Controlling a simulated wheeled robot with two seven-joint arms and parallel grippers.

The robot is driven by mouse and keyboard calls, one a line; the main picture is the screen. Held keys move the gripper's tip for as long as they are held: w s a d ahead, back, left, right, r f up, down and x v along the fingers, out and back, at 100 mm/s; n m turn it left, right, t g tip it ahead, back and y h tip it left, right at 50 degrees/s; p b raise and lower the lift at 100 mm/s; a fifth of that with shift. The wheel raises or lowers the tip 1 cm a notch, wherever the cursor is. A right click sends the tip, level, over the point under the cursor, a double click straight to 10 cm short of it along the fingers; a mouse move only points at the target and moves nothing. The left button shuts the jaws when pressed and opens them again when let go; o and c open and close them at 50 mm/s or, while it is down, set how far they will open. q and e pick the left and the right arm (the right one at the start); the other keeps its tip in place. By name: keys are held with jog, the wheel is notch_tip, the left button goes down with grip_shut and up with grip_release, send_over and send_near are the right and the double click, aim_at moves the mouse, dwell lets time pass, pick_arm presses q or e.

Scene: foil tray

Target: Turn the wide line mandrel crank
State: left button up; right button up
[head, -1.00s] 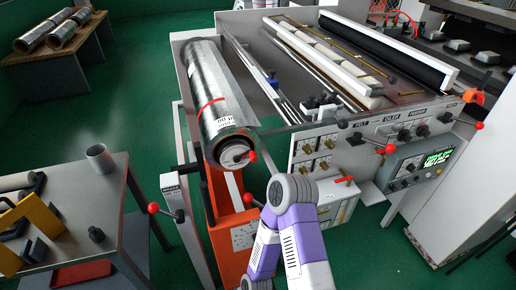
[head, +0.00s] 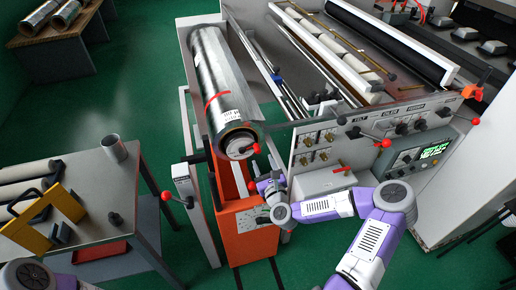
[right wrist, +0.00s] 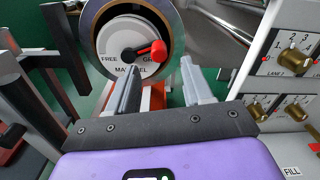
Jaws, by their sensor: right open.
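The mandrel crank (head: 247,149) is a short dark lever with a red knob on the white round end dial of the foil roll (head: 217,75). In the right wrist view the crank (right wrist: 157,49) points right across the dial, which reads FREE at its left. My right gripper (head: 262,178) is just below the roll's end, partly hidden by its own wrist. In the right wrist view its open, empty fingers (right wrist: 160,80) point at the dial, with the red knob ahead between them and no contact visible. My left arm shows only at the bottom left; its gripper is out of view.
An orange stand (head: 245,235) is below the roll. A grey post with a red-knobbed lever (head: 167,196) stands to its left. The control panel (head: 315,150) with brass knobs and red-tipped levers is close on the right. A table (head: 95,190) stands at left.

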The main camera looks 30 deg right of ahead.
aim_at(258, 152)
jog(key=shift+x, duration=3.6)
jog(key=shift+a, duration=0.1)
grip_shut()
